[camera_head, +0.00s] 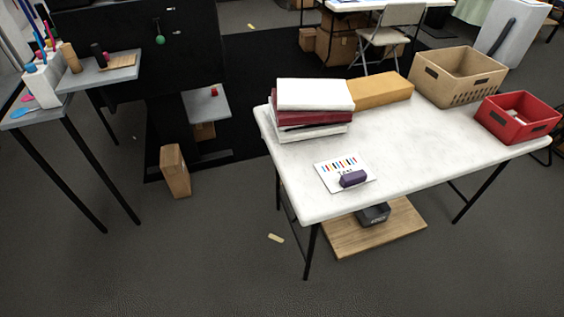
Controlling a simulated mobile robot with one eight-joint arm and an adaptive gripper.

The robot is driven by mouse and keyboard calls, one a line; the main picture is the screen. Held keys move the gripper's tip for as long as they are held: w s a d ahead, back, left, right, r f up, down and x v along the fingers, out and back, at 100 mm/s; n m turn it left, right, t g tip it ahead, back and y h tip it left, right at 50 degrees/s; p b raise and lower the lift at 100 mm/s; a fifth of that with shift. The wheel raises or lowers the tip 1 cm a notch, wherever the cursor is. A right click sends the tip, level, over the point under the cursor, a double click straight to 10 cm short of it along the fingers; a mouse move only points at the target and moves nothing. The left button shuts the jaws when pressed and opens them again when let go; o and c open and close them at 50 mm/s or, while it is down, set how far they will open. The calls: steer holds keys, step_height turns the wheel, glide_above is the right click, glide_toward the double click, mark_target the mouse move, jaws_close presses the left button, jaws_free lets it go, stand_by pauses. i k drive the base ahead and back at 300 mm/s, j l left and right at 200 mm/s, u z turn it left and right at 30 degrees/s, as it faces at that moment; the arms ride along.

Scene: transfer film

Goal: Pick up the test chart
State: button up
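The test chart (333,164) is a white card with a row of coloured bars and some dark print below them. It lies flat on the white table (420,150), towards the table's front left. A small purple block (353,179) sits on or against its lower right part and covers some of it. My gripper is not in view.
A stack of white and red books or boxes (314,94) stands behind the chart, beside a yellow-brown box (381,91). A tan crate (421,79) and a red bin (491,111) stand at the right. The table right of the chart is clear.

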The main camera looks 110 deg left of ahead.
mark_target(347, 172)
steer(key=u, duration=3.1)
steer(key=i, duration=0.25)
